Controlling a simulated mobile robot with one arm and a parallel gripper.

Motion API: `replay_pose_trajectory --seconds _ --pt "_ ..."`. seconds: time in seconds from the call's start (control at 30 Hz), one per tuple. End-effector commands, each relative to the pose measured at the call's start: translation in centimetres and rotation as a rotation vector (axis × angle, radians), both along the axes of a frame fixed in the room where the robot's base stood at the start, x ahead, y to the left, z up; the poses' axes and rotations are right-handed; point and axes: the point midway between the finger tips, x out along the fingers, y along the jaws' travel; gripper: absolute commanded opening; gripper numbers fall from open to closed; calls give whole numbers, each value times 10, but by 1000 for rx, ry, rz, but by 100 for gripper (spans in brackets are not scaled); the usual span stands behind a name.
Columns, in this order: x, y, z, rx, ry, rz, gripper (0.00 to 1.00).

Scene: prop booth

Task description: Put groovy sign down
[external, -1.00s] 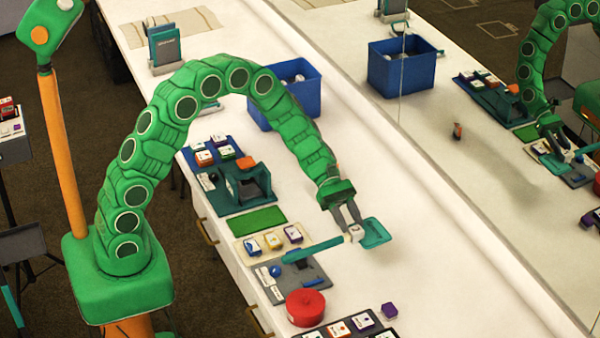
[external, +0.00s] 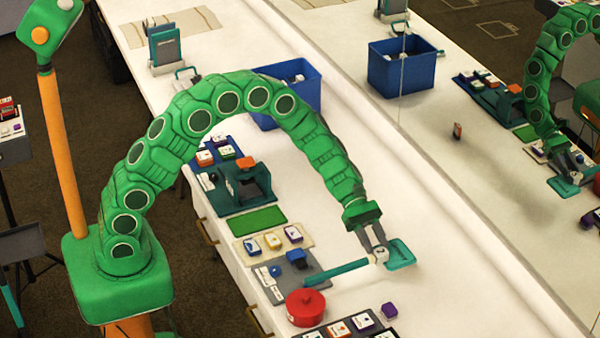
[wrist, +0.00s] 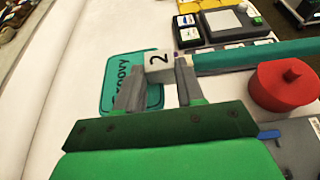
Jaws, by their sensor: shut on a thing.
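The groovy sign is a teal paddle with a rounded board (external: 400,254) and a long teal handle (external: 336,272). In the wrist view its board (wrist: 118,80) shows the word "Groovy", and the handle (wrist: 250,57) runs off to the right. My gripper (external: 381,255) is shut on the white block marked "2" (wrist: 158,62), which joins the board to the handle. The fingers are on both sides of this block in the wrist view. The sign lies roughly level over the white counter; I cannot tell whether it touches it.
A red round pot (external: 306,307) stands near the handle's end, beside a grey tray (external: 268,272). A small purple block (external: 389,309) and a dark tray of blocks (external: 345,330) are in front. The counter (external: 470,290) to the right is clear, bounded by a mirror.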

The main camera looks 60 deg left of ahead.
Motion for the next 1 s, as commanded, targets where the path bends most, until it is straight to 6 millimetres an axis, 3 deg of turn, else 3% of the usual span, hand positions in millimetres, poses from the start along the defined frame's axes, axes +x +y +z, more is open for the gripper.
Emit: replay_pose_trajectory --seconds 0.4,1.0 --pt "45 -19 -26 3 1 0 6" --pt "83 -35 -73 1 0 1 6"
